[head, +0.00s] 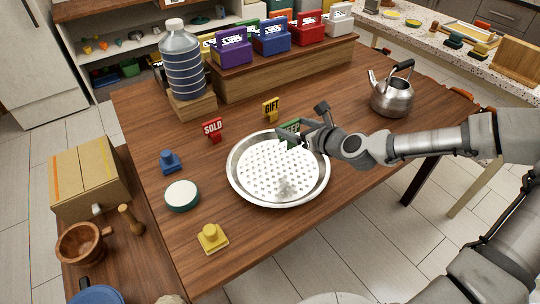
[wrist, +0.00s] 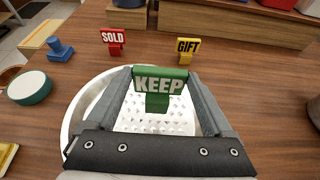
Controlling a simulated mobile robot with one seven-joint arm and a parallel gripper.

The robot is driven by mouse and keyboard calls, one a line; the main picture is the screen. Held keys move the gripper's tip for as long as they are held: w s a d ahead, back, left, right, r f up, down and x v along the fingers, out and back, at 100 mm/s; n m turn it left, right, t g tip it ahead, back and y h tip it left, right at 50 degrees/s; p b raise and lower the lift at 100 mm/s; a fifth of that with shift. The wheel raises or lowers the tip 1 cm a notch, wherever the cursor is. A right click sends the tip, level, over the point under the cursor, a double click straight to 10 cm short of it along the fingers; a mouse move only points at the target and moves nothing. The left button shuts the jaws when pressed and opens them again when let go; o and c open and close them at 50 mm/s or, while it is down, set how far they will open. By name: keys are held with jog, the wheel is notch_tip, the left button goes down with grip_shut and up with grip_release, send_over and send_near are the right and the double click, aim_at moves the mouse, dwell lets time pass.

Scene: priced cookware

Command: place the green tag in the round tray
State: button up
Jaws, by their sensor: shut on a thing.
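The green tag (wrist: 158,82), lettered "KEEP", is held upright between the fingers of my gripper (wrist: 160,100). In the head view the tag (head: 289,130) is partly hidden by my gripper (head: 293,138). The round tray (head: 248,190) is a silver pan with a perforated floor on the wooden table. My gripper and the tag are over the tray's far right part. In the wrist view the tray (wrist: 92,100) shows behind and below the tag. I cannot tell whether the tag touches the tray floor.
A red SOLD tag (head: 213,130) and a yellow GIFT tag (head: 271,109) stand just beyond the tray. A blue stamp-shaped piece (head: 171,162), a round white-topped tin (head: 182,194) and a yellow piece (head: 212,239) lie left. A kettle (head: 392,94) stands at right.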

jog(key=shift+s+a+f+b, duration=0.15)
jog(key=shift+a+f+b, duration=0.3)
jog(key=shift+a+f, duration=0.8)
jog(key=shift+s+a+f+b, duration=0.15)
jog(key=shift+a+f+b, duration=0.35)
jog(key=shift+a+f, duration=0.8)
jog(key=shift+s+a+f+b, duration=0.15)
jog(key=shift+a+f+b, duration=0.3)
jog(key=shift+a+f, duration=0.8)
jog(key=shift+d+f, duration=0.3)
jog(key=shift+f, duration=0.05)
jog(key=shift+f, duration=0.15)
jog(key=o, duration=1.1)
jog(key=shift+r, duration=0.3)
jog(key=p+v, duration=0.9)
jog(key=v, duration=0.3)
jog(key=shift+p, duration=0.35)
